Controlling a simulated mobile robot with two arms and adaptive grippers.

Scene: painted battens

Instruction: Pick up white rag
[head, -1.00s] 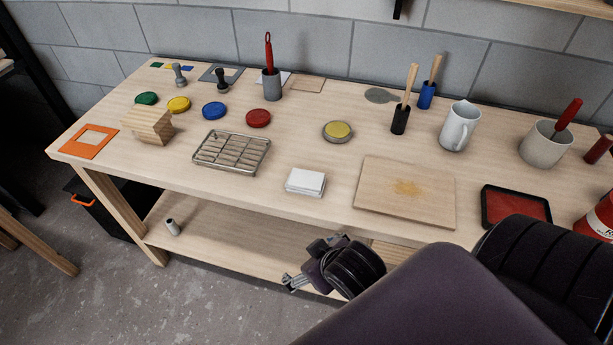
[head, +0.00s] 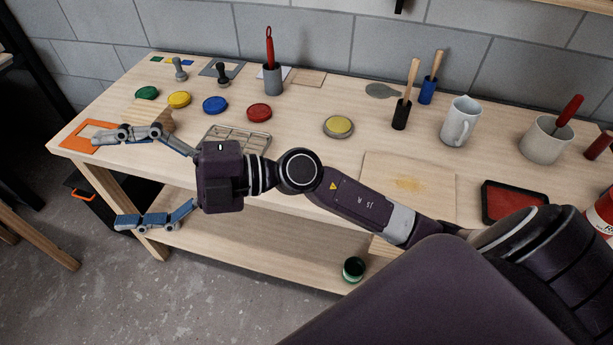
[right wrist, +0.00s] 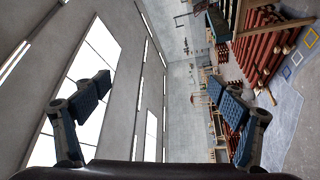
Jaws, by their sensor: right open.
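The white rag is not visible now; my right forearm covers the spot on the bench where a folded white pad lay in the earlier head view. My right gripper (head: 107,180) is wide open and empty, reaching left at the bench's front edge. Its upper finger overlaps the orange frame and the wooden block in the picture; I cannot tell whether it touches them. In the right wrist view the open fingers (right wrist: 166,92) have nothing between them, and the camera faces the room, not the bench. My left gripper is not in view.
On the bench (head: 310,145) are a wire rack (head: 240,135), coloured lids, a wooden board (head: 435,180), a white jug (head: 460,122), a red tray (head: 515,203) and brushes in holders. A green-rimmed dark container (head: 353,268) stands on the lower shelf.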

